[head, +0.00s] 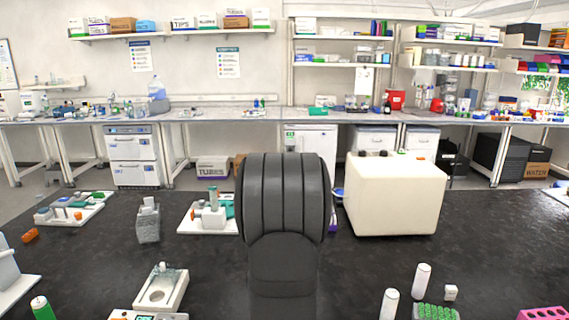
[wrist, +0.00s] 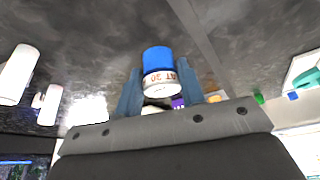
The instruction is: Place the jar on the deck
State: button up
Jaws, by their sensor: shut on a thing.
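The jar (wrist: 157,62) has a blue part at the top of the picture and a white band with dark and red lettering. It sits between the two blue-grey fingers of my gripper (wrist: 159,74) in the wrist view, and the gripper is shut on it. In the head view my own dark arm stands in the middle and hides the gripper and most or all of the jar. I cannot tell which surface is the deck; a white board with a teal-and-grey device (head: 210,217) lies left of my arm.
The dark bench (head: 480,240) has free room on the right. A large cream box (head: 396,198) stands right of my arm. A grey holder (head: 148,222), a white tray (head: 161,290), white bottles (head: 421,279), a green rack (head: 436,312) and a pink rack (head: 543,314) also stand there.

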jog(key=shift+n, duration=0.5)
jog(key=s+a, duration=0.2)
jog(key=a, duration=0.1)
jog(key=shift+s+a, duration=0.1)
jog(key=shift+s, duration=0.1)
